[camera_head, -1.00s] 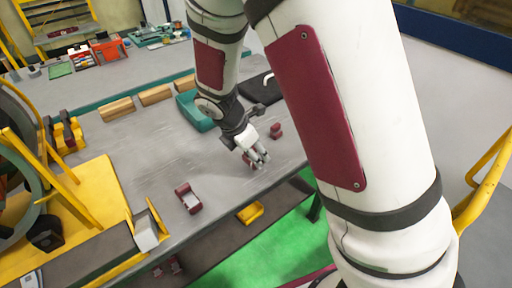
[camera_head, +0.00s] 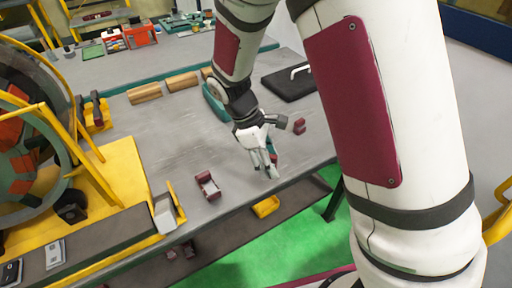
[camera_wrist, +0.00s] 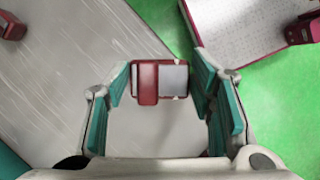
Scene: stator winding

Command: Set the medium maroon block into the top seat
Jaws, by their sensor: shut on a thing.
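My gripper (camera_head: 268,168) is shut on a maroon block with a grey face (camera_wrist: 148,82), which shows between the teal finger pads in the wrist view. In the head view the fingers mostly hide it, near the table's front edge. Whether it touches the table I cannot tell. A larger maroon-ended block (camera_head: 208,184) lies on the table to the left of my gripper. A small maroon block (camera_head: 299,126) lies to the right and behind. The round stator (camera_head: 22,150), with green and orange-red segments, stands at the far left, cut off by the frame. Its top seat I cannot make out.
The stator's yellow stand (camera_head: 118,185) takes up the left of the table. Wooden blocks (camera_head: 182,82), a teal object (camera_head: 214,104) and a black case (camera_head: 290,82) lie at the back. A yellow tray (camera_head: 265,206) is below the edge. The table's middle is clear.

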